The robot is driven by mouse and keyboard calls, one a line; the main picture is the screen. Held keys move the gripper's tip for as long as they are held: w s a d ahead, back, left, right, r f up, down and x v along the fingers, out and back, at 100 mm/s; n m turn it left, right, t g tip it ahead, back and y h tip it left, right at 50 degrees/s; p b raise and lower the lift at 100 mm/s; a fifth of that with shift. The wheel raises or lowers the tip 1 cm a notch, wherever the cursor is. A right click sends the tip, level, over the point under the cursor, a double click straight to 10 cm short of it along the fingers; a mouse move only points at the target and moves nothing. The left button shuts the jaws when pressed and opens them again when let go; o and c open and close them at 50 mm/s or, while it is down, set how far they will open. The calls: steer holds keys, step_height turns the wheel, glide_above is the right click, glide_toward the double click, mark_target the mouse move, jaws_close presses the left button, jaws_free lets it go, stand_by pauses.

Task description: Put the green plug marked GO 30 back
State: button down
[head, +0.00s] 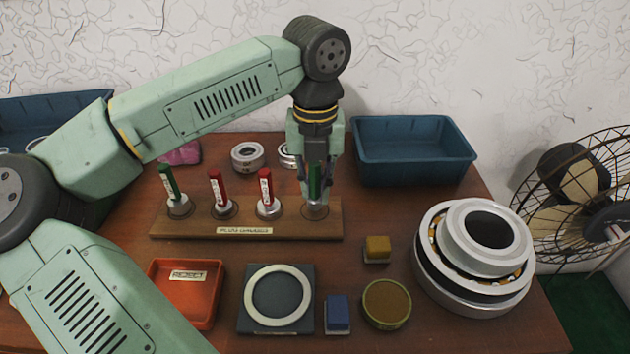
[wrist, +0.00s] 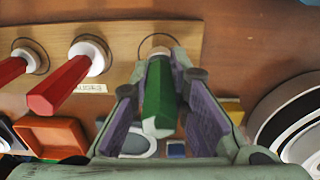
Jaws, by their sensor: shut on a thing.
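My gripper (head: 316,192) is shut on a green plug (head: 315,181) at the rightmost place of the wooden plug rack (head: 270,232). In the wrist view the green handle (wrist: 160,96) lies between the finger pads, its end toward the camera. The plug stands about upright, its lower end at the rightmost hole (wrist: 158,50). I cannot tell whether it is fully seated. Its marking is not readable. Another green plug (head: 168,184) stands in the leftmost place. Two red plugs (head: 217,188) (head: 265,187) stand between them, and both show in the wrist view (wrist: 58,88).
An orange REJECT tray (head: 187,318), a dark pad with a ring (head: 279,297), a blue block (head: 337,314), a yellow block (head: 377,248) and a round tin (head: 386,303) lie in front. Large bearings (head: 473,258) stand right. A blue bin (head: 414,152) is behind, small rings (head: 247,157) left of it.

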steer(key=shift+f, duration=0.25)
steer(key=shift+f, duration=0.2)
steer(key=c, duration=1.5)
jaws_free()
steer(key=shift+c, duration=0.2)
step_height(320, 180, up, 12)
steer(key=shift+r+b, duration=0.2)
steer(key=shift+b, duration=0.3)
